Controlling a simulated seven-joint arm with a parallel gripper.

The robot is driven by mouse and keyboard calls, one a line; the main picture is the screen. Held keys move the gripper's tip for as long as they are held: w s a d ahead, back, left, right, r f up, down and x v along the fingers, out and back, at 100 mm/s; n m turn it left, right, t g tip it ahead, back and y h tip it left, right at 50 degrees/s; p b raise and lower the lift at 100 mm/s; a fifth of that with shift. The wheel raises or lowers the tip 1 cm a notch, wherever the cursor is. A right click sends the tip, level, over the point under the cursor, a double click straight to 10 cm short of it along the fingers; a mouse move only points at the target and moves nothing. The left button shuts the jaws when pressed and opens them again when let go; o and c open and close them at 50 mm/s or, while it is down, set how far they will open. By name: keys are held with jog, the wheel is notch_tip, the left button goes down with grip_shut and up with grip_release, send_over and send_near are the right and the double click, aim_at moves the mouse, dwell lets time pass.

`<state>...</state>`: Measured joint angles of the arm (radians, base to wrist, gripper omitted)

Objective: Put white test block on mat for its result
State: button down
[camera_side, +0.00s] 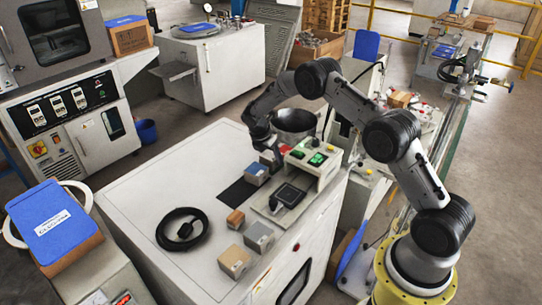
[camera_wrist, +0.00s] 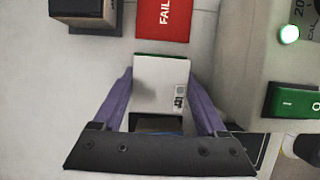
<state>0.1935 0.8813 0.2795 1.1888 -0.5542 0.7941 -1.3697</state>
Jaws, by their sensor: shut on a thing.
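My gripper (camera_wrist: 160,78) is shut on the white test block (camera_wrist: 160,90), with one purple finger on each side; the block has a small printed code at its right. A green strip, apparently a green mat (camera_wrist: 165,55), shows at the block's far edge; whether the block touches it I cannot tell. The red mat marked FAIL (camera_wrist: 164,18) lies just beyond, and it also shows in the side view (camera_side: 267,159). A green lamp (camera_wrist: 289,35) glows on the tester.
A blue-grey block (camera_side: 256,173) stands on a black mat (camera_side: 232,193) near the red one. A brown block (camera_side: 236,217), a grey block (camera_side: 259,235) and a tan block (camera_side: 234,261) sit nearer the front. A coiled cable (camera_side: 182,230) lies left; a metal bowl (camera_side: 295,120) stands behind.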

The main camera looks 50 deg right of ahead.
jog(key=shift+f, duration=0.2)
dwell(0.6)
grip_release()
jog(key=shift+f, duration=0.1)
jog(key=shift+r, duration=3.05)
